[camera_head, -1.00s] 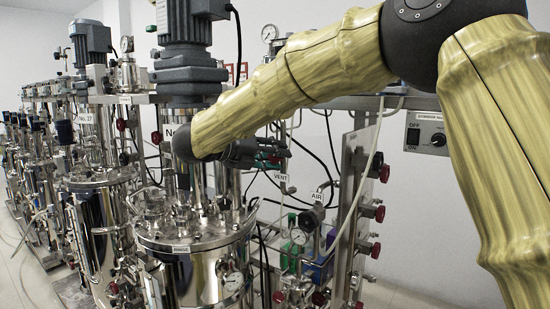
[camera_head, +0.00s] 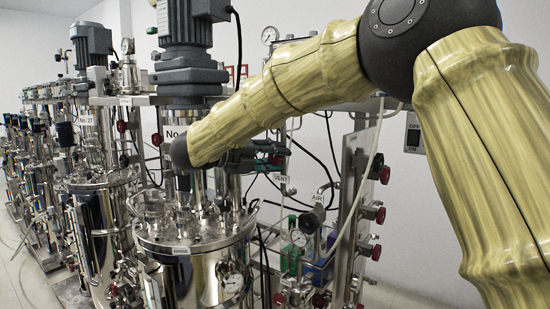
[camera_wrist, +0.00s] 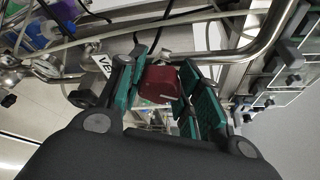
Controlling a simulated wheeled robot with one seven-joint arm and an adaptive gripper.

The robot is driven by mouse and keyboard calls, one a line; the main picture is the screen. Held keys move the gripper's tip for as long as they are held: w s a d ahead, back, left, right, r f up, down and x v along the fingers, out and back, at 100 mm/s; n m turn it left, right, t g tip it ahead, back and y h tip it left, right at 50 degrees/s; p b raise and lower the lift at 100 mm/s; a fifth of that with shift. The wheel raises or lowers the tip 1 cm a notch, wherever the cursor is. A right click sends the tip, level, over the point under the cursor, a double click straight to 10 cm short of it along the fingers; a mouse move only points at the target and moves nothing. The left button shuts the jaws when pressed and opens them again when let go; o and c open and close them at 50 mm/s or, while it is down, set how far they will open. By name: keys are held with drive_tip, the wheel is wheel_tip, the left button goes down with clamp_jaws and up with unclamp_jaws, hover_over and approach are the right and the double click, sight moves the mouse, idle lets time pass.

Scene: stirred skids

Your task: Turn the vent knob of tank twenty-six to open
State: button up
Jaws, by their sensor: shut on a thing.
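The dark red vent knob (camera_wrist: 160,84) sits between the teal finger pads of my gripper (camera_wrist: 157,98) in the wrist view, and the gripper is shut on it. A partly hidden label beginning "VE" (camera_wrist: 104,64) is beside the left finger. In the head view my gripper (camera_head: 270,160) is at the pipework right of the nearest tank (camera_head: 200,245), just above the "VENT" label (camera_head: 281,179). The knob is mostly hidden by the fingers there. The tank's number plate (camera_head: 172,135) shows only "No."; my arm covers the rest. I cannot read the knob's setting.
An "AIR" label (camera_head: 318,198) and a pressure gauge (camera_head: 298,238) are below and right of my gripper. More red knobs (camera_head: 380,214) line the metal frame at right. Tank 27 (camera_head: 105,245) stands at left. Hoses and cables run close by.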

drive_tip(key=o, duration=1)
drive_tip(key=shift+a, duration=0.1)
drive_tip(key=shift+o, duration=0.2)
drive_tip(key=v, duration=1.2)
drive_tip(key=shift+w, duration=0.1)
